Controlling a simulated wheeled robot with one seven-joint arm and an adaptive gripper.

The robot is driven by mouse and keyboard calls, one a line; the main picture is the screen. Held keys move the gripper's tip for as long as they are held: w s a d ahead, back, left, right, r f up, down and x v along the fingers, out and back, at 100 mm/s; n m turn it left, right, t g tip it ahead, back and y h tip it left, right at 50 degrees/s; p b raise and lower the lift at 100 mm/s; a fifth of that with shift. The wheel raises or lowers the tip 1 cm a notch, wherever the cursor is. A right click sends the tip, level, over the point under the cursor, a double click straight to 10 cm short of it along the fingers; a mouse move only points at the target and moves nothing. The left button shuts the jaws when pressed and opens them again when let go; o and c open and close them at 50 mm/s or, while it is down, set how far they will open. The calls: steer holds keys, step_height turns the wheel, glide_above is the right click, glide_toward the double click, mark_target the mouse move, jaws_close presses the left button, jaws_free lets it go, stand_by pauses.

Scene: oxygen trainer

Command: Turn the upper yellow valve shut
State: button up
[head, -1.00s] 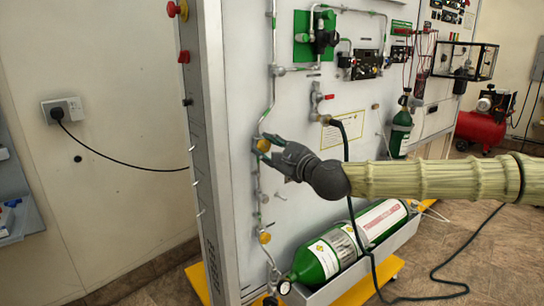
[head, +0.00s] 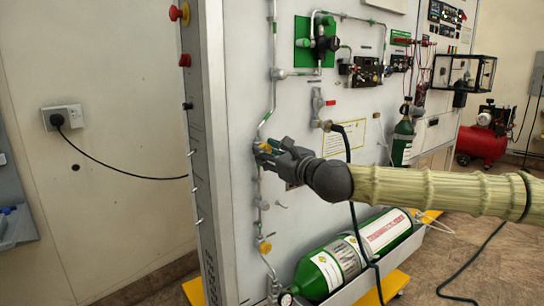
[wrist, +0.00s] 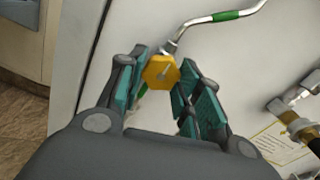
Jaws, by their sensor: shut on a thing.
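The upper yellow valve (head: 264,147) is a small yellow knob on the thin vertical pipe of the white panel. In the head view the fingers partly hide the knob. A lower yellow valve (head: 264,247) sits further down the same pipe, apart from my gripper.
A red-handled valve (head: 329,103) and a black hose (head: 349,165) are right of my gripper. A large green cylinder (head: 322,272) lies low in front of the panel. The panel's grey side edge (head: 203,150) stands left.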

steer(key=shift+w+d+r, duration=0.15)
steer(key=shift+r, duration=0.1)
steer(key=o, duration=1)
steer(key=shift+c, duration=0.2)
steer(key=shift+o, duration=0.3)
steer(key=shift+f, duration=0.1)
steer(key=v, duration=1.2)
steer(key=shift+f, duration=0.1)
